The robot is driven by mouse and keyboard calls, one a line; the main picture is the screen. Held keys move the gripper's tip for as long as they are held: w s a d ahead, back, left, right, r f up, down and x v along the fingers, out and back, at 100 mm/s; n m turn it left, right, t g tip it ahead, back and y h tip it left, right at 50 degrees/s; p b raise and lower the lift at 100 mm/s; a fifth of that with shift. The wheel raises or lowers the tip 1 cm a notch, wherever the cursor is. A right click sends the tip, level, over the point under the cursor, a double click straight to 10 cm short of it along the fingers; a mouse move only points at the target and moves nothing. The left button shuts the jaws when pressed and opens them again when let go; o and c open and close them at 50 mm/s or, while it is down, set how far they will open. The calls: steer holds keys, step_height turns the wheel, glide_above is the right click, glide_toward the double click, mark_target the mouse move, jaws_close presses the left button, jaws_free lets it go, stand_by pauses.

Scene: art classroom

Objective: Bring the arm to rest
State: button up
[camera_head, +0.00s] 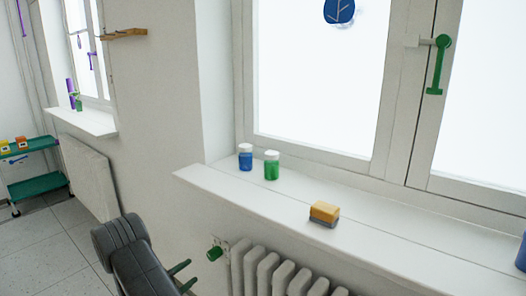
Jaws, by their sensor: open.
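My dark grey arm rises from the bottom edge, left of centre, in front of the wall below the window sill. My gripper (184,275) shows as two thin green fingers at the arm's right side. The fingers are apart with nothing visible between them. The gripper is low in the picture, left of the radiator, and touches nothing that I can see. The lower part of the arm is cut off by the picture's edge.
A white window sill (390,236) carries a blue jar (245,157), a green jar (271,165) and a yellow-grey sponge (324,213). Below it are a radiator (266,268) and its green valve knob (214,253). A green trolley (38,185) stands far left; the floor (60,250) there is clear.

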mark_target(210, 257)
steer(key=x, duration=1.2)
steer(key=shift+f+m, duration=0.15)
steer(key=shift+m, duration=0.15)
steer(key=m+b, duration=0.1)
steer(key=m, duration=0.3)
steer(key=m+b, duration=0.1)
steer(key=m, duration=0.4)
steer(key=shift+b, duration=0.35)
steer(key=m+b, duration=0.1)
steer(key=m, duration=0.9)
